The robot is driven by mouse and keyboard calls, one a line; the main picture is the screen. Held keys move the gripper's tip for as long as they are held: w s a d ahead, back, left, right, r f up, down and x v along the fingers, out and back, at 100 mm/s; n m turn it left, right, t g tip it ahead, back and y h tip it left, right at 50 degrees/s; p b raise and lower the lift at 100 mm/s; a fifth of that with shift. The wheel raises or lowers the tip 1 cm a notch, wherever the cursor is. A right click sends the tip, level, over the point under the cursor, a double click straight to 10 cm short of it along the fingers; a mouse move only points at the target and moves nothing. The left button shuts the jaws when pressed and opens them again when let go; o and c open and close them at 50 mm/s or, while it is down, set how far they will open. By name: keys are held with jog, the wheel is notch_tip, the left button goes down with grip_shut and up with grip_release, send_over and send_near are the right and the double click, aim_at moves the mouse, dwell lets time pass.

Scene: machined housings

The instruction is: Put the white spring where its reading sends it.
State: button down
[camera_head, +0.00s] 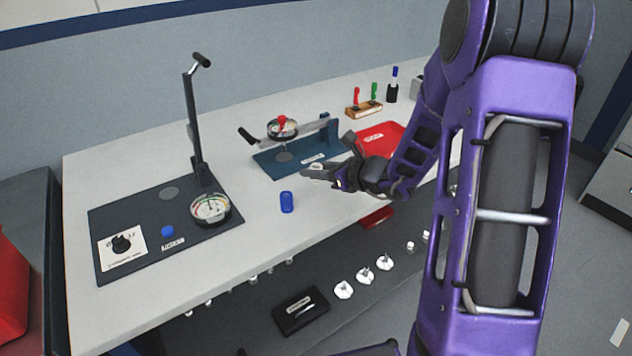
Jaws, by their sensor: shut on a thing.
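My gripper (318,172) is at the middle right, above the bench and just in front of the teal fixture. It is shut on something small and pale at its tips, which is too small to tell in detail. No white spring shows clearly anywhere else. A dark test plate (118,216) at the left carries a tall lever post (191,120), a round dial (210,208), a blue button (167,231) and a knob on a white card (122,244). The teal fixture (268,166) carries a lever arm and another dial (282,127). The dial readings are too small to read.
A blue cylinder (287,202) stands on the bench between the plate and my gripper. A red tray (383,138) lies behind my wrist. Red, green and blue upright items stand farther back. A dark lower shelf holds white parts (343,290) and a black box (300,310).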

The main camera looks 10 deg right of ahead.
jog(key=shift+f, duration=1.45)
jog(key=shift+f+b, duration=0.15)
jog(key=shift+b, duration=0.15)
jog(key=c, duration=0.6)
grip_release()
jog(key=shift+o, duration=0.2)
jog(key=shift+r, duration=0.25)
jog(key=p+v, duration=0.1)
jog(key=v, duration=1.1)
jog(key=shift+p, duration=0.4)
